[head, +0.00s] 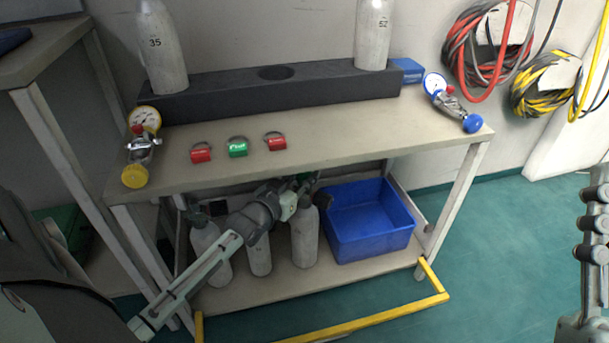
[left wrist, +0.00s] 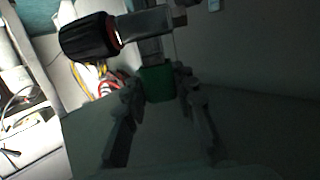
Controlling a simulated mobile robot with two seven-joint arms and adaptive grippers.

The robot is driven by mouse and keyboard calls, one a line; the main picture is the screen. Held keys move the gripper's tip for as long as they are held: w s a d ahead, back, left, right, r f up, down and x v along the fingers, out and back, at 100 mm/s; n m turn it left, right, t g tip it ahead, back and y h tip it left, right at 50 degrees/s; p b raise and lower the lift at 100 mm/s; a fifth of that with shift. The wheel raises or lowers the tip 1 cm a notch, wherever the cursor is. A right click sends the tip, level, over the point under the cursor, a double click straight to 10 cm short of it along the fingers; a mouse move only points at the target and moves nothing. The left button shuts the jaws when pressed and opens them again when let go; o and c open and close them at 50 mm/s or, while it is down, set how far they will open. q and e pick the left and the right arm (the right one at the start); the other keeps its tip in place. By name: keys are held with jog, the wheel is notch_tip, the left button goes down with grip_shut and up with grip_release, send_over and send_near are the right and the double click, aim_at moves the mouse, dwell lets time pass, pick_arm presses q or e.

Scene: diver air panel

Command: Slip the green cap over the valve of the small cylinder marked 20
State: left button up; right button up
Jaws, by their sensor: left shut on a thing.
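My left gripper (head: 302,186) reaches in under the table top, over the lower shelf. It is shut on a green cap, seen between its fingers in the left wrist view (left wrist: 157,84). A grey valve with a black knob (left wrist: 88,38) is close beyond the cap; I cannot tell whether they touch. Small grey cylinders stand on the shelf: left (head: 212,258), middle (head: 260,262) and right (head: 304,240). My gripper is by the top of the right one. Their marks are not readable, so I cannot tell which is 20. My right arm shows at the right edge.
The table top (head: 350,140) above bears a black rack (head: 220,95) with two large cylinders, two gauges, and red and green tags. A blue bin (head: 370,235) stands right of the small cylinders. A yellow rail (head: 370,322) runs along the front. Hoses hang on the wall.

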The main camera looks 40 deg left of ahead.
pick_arm(q)
jog(key=shift+f, duration=0.65)
dwell(0.7)
jog(key=shift+f, duration=0.45)
dwell(0.4)
jog(key=o, duration=0.8)
jog(key=shift+s, duration=0.1)
jog(key=s, duration=0.4)
jog(key=s+r, duration=0.1)
jog(key=s, duration=0.6)
jog(key=shift+s+d+r, duration=0.35)
jog(key=shift+r, duration=0.05)
